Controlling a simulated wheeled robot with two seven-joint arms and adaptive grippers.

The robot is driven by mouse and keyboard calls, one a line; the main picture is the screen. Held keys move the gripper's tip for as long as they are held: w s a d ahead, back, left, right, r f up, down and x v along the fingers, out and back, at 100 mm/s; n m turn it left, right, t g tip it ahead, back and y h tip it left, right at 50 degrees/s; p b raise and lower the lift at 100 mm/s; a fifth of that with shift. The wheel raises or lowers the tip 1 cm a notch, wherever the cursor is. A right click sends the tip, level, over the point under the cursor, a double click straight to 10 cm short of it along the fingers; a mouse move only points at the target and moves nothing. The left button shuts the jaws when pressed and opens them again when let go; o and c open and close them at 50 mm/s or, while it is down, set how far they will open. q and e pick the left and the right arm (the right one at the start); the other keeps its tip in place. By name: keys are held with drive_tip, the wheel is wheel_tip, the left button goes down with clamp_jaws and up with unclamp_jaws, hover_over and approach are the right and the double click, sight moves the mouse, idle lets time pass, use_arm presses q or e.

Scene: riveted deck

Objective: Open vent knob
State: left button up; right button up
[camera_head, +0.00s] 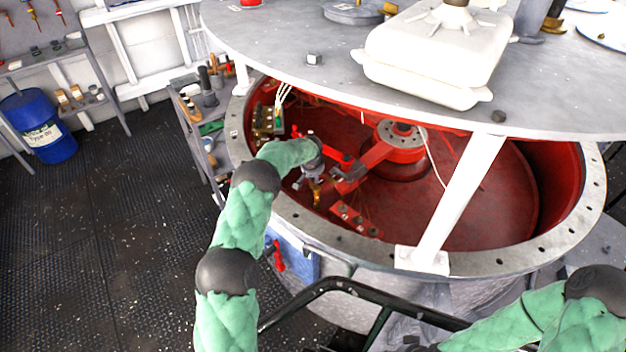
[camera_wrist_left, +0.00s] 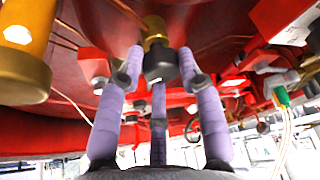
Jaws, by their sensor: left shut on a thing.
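The vent knob, a dark cap on a brass stem (camera_wrist_left: 158,62), is in the upper middle of the left wrist view. My left gripper (camera_wrist_left: 160,75) has its purple fingers around this cap, closed on it from several sides. In the head view my left arm reaches over the rim into the red-lined drum, and the gripper (camera_head: 316,163) is small there; its hold on the knob cannot be made out from this side. My right arm shows at the lower right of the head view, but its gripper is out of frame.
The drum's bolted grey rim (camera_head: 300,225) runs under my left arm. A round grey plate (camera_head: 300,40) on white posts (camera_head: 462,195) hangs over it. A brass cylinder (camera_wrist_left: 25,50) is left of the fingers. Wires (camera_wrist_left: 285,140) hang at right. A blue barrel (camera_head: 42,128) stands far left.

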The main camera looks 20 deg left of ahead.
use_arm(q)
drive_tip(key=n+b, duration=0.1)
drive_tip(key=n+y+b, duration=0.1)
drive_tip(key=n+b, duration=0.2)
drive_tip(key=shift+w+r+n+g+y+b, duration=0.3)
drive_tip(key=shift+w+b, duration=0.05)
drive_tip(key=shift+w, duration=0.05)
drive_tip(key=n+b, duration=0.1)
drive_tip(key=n, duration=0.1)
drive_tip(key=shift+a+r+n+g+y+b, duration=0.1)
drive_tip(key=shift+n+g+y+b, duration=0.2)
drive_tip(key=shift+g, duration=0.1)
drive_tip(key=shift+n, duration=0.5)
drive_tip(key=shift+a+r, duration=0.1)
drive_tip(key=shift+r, duration=0.05)
drive_tip(key=o, duration=1.1)
drive_tip(key=shift+s+f, duration=0.15)
drive_tip(key=shift+f, duration=0.15)
drive_tip(key=shift+d+r, duration=0.1)
drive_tip(key=shift+d, duration=0.1)
drive_tip(key=v, duration=1.1)
drive_tip(key=shift+d+r, duration=0.2)
drive_tip(key=shift+r, duration=0.2)
